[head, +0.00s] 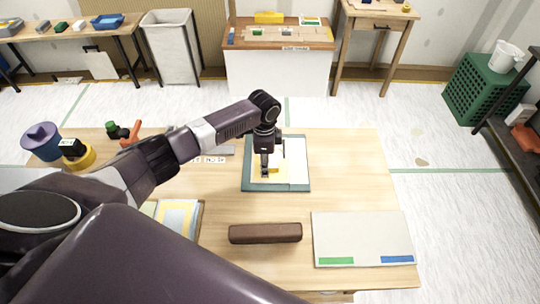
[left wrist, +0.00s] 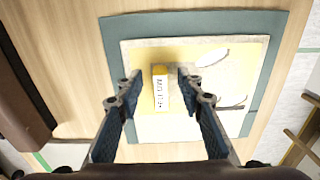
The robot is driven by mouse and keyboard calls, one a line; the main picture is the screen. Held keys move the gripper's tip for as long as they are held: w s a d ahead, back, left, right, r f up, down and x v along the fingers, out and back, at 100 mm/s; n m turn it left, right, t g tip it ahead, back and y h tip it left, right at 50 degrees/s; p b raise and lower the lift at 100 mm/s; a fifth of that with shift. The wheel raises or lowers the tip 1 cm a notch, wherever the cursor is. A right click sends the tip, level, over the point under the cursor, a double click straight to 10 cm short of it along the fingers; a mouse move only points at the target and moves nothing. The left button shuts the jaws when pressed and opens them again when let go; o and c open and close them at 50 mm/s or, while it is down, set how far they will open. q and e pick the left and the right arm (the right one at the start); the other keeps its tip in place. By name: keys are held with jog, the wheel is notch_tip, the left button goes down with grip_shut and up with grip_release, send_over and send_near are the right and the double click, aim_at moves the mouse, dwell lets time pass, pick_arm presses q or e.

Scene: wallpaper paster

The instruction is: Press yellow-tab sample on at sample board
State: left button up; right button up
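The sample board (head: 299,172) is a pale panel on a teal mat (head: 247,182) at the middle of the table. A pale yellow sample (left wrist: 180,125) lies on the board; its yellow tab (head: 272,170) carries a white label in the left wrist view (left wrist: 160,92). Two white curved marks show on the sample's right part in that view; I cannot tell whether they are raised. My left gripper (head: 266,176) points down over the tab. Its fingers (left wrist: 158,82) are apart on either side of the tab, with gaps. My right gripper is not in view.
A brown block (head: 265,233) lies in front of the mat. A white panel (head: 362,238) with green and blue strips is at front right. A stack of patterned sheets (head: 178,215) is at left. A purple container (head: 41,140) and yellow roll (head: 80,157) stand at far left.

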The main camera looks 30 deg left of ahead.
pick_arm(q)
jog(key=shift+r, duration=0.1)
notch_tip(320, 180, up, 12)
dwell(0.4)
